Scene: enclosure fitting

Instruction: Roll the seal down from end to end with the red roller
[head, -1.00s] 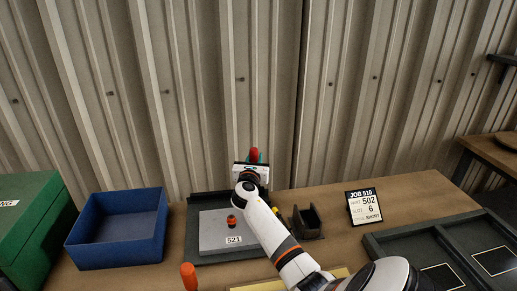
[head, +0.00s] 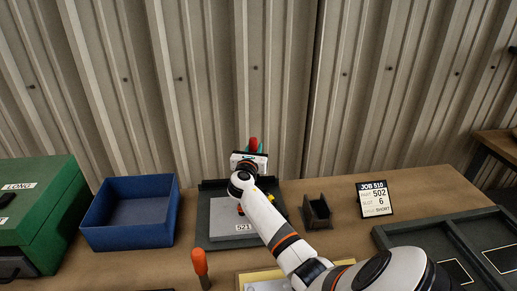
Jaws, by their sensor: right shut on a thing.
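My right gripper (head: 250,158) is shut on the red roller (head: 253,143), whose red end shows just above the gripper. It is over the far edge of the dark tray (head: 208,188) that holds a grey panel (head: 222,220) labelled 521. My right arm covers the panel's right part. An orange and dark piece on the panel is mostly hidden by my arm. I cannot make out the seal, nor whether the roller touches anything. My left gripper is not in view.
A blue bin (head: 130,235) and a green box (head: 55,215) labelled LONG stand at the left. An orange-handled tool (head: 200,263) stands in front. A small dark holder (head: 317,211), a job card (head: 375,199) and a dark tray (head: 430,232) are at the right. A corrugated wall stands behind.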

